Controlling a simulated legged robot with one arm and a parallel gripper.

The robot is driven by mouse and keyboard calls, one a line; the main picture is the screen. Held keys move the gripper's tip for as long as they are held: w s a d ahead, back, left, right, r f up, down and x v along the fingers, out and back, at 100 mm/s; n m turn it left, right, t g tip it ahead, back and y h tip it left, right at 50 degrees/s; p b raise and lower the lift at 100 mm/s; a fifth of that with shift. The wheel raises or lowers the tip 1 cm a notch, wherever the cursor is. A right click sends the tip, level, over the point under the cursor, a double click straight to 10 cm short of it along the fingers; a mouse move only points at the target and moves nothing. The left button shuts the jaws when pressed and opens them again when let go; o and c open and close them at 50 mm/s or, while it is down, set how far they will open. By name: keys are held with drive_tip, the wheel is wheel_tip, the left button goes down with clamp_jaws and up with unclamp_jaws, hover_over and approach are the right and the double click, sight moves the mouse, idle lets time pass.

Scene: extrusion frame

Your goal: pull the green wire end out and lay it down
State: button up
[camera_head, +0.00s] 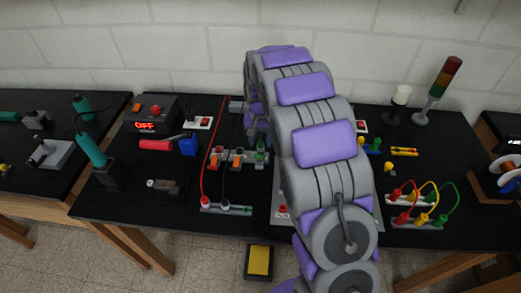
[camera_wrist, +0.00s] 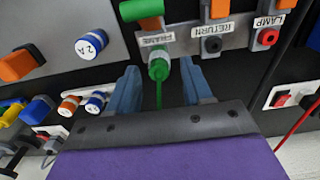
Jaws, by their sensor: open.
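The green wire end (camera_wrist: 159,66) is a green plug seated at the socket marked FRAME, seen in the wrist view. A thin green wire runs from it down between my fingers. My gripper (camera_wrist: 161,84) is open, with one blue finger to each side of the plug and wire; I see gaps on both sides and no clear contact. A green block (camera_wrist: 141,9) sits just above the FRAME label. In the head view my arm covers much of the middle of the bench, and I cannot make out my fingertips there.
Beside FRAME are the RETURN socket (camera_wrist: 212,44) and the LAMP socket (camera_wrist: 266,38), with orange blocks above. A red wire (camera_head: 205,160) runs down to a small terminal strip (camera_head: 226,208). Red, yellow and green looped wires (camera_head: 424,193) stand at right. Bare black bench shows at front left.

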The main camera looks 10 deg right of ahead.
sight(261, 142)
drive_tip(key=shift+f, duration=1.55)
drive_tip(key=shift+p, duration=0.65)
clamp_jaws()
idle(0.3)
drive_tip(key=shift+r, duration=0.2)
drive_tip(key=shift+r+p, duration=1.2)
drive_tip(key=shift+r, duration=1.65)
